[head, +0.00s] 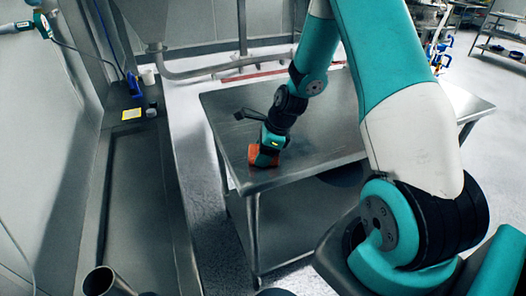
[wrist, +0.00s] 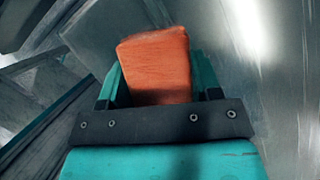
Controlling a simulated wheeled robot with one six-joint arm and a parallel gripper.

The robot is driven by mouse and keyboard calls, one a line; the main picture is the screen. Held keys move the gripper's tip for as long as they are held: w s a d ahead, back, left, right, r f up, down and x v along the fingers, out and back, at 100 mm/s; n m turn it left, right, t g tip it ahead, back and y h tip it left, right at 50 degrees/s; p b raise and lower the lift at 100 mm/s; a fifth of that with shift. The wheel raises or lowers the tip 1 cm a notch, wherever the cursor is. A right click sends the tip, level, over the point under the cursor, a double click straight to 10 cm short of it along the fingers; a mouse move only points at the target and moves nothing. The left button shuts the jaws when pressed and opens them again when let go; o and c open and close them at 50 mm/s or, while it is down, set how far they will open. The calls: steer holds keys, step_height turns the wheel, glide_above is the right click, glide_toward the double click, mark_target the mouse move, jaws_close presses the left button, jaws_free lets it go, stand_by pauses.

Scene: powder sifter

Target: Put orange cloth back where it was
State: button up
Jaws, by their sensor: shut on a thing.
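The orange cloth (head: 264,155) is a small folded block at the left front part of the steel table in the head view. My gripper (head: 268,148) points down over it and is shut on it. In the wrist view the cloth (wrist: 156,66) sits between the two teal fingers of my gripper (wrist: 160,85). I cannot tell whether the cloth touches the table top or is just above it.
The steel table (head: 325,140) has a bare top around the gripper and a lower shelf. A metal tube (head: 100,280) stands at the front left.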

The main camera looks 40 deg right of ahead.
steer(key=o, duration=0.9)
steer(key=v, duration=1.1)
steer(key=shift+r+b, duration=0.3)
steer(key=shift+b, duration=0.05)
steer(key=s+a+r+n+g, duration=0.1)
steer(key=s+a+r+n, duration=0.25)
steer(key=a+n, duration=0.45)
steer(key=s+a+r+n, duration=0.3)
steer(key=a+r+n, duration=0.2)
steer(key=a+n, duration=0.3)
steer(key=s+a+r+n+g, duration=0.1)
steer(key=s+a+r+n, duration=0.2)
steer(key=s+a+n, duration=0.6)
steer(key=s+n, duration=0.4)
steer(key=n, duration=0.4)
steer(key=shift+a+g+y, duration=0.2)
steer(key=shift+g+y, duration=0.1)
steer(key=shift+g, duration=0.1)
